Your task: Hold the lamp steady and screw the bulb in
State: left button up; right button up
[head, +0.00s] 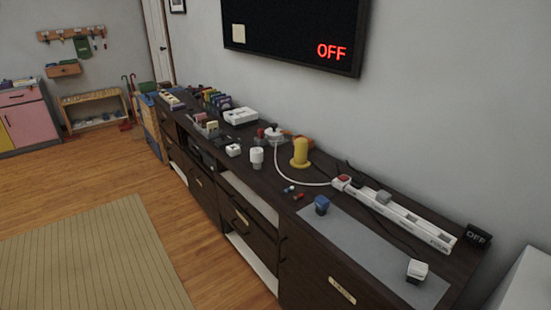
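No lamp or bulb can be made out with certainty in the head view. A small white upright piece with a rounded top (257,156) stands near the front edge of the long dark cabinet (262,232). A yellow post on a wide round base (300,154) stands to its right, farther back; the two are apart. I cannot tell whether either is a lamp part. Neither of my grippers is in view.
A white power strip (405,218) with a red switch, a blue plug-like piece (321,205) and a white plug-like piece (417,271) are on the right; a grey mat (372,246) lies there. A white cord (292,181) crosses the top. The wood floor (207,265) is clear.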

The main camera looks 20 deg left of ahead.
aim_at(301, 161)
jog(key=i+j+z, duration=0.1)
jog(key=j+z, duration=0.15)
jog(key=z, duration=0.2)
jog(key=j+z, duration=0.25)
jog(key=z, duration=0.15)
jog(key=j+z, duration=0.4)
jog(key=j, duration=0.5)
jog(key=j+z, duration=0.1)
jog(key=j, duration=0.5)
jog(key=k+j+z, duration=0.1)
jog(key=j, duration=0.45)
jog(key=k+j+z, duration=0.1)
jog(key=j, duration=0.5)
jog(key=k+j, duration=0.1)
jog(key=j, duration=0.3)
jog(key=k+j, duration=0.1)
jog(key=j, duration=0.35)
jog(key=k+j, duration=0.1)
jog(key=j, duration=0.75)
jog(key=i, duration=0.25)
